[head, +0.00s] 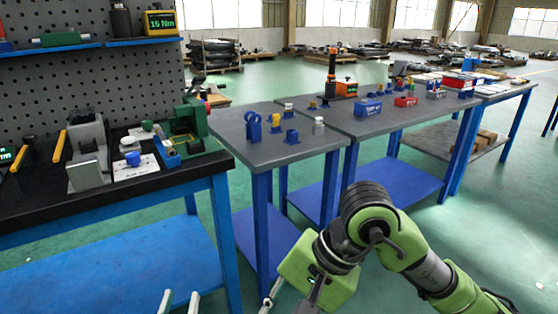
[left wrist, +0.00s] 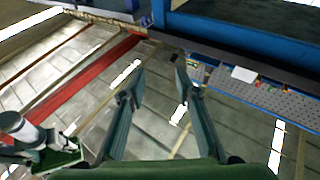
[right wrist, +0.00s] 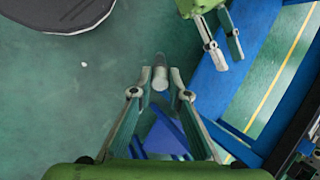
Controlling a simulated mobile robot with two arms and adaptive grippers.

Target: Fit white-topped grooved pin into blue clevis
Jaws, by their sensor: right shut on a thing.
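My right gripper (right wrist: 160,92) is shut on a grey cylindrical pin (right wrist: 159,76) in the right wrist view. It holds the pin away from any table, over the green floor; I cannot make out a groove or which end is white. My left gripper (head: 180,302) is at the bottom of the head view, low before the workbench, and also shows in the right wrist view (right wrist: 222,47). Its fingers stand apart and empty in the left wrist view (left wrist: 160,75). A blue two-eared part (head: 253,126), likely the clevis, stands at the left of the grey table.
The dark workbench (head: 130,190) at left carries fixtures and a white card with a blue block (head: 133,158).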

